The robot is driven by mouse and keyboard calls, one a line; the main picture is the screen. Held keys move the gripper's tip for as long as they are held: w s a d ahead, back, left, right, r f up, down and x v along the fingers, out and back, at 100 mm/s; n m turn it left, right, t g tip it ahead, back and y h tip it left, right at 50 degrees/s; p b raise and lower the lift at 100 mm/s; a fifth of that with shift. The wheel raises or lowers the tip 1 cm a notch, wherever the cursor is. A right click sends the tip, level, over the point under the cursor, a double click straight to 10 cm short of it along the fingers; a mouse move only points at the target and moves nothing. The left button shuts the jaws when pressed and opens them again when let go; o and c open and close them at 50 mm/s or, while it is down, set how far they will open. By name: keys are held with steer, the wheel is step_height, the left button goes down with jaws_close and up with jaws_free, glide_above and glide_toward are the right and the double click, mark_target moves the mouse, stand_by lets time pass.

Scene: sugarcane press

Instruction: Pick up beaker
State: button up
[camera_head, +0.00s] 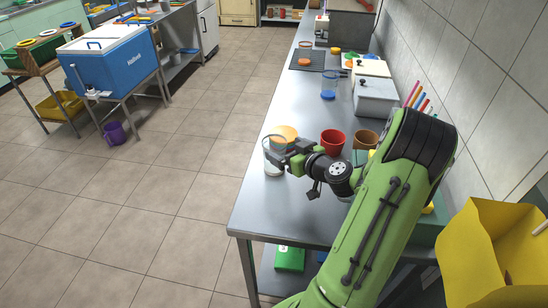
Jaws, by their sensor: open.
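A clear glass vessel, which looks like the beaker (270,163), stands upright near the left edge of the steel table (254,207). My gripper (274,147) is at the upper part of this vessel, with its jaws open. The jaws hide part of the vessel, and I cannot tell whether they touch it. My green arm reaches in from the lower right.
A red cup (332,142) and a brown cup (366,140) stand right of my gripper. An orange-yellow item (287,131) is just behind it. Farther back are a clear blue-tinted container (328,86) and a grey box (377,98). The tiled wall bounds the right.

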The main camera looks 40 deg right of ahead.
mark_target(268, 140)
steer(key=x, duration=0.7)
steer(key=shift+r, duration=0.1)
steer(key=c, duration=1.2)
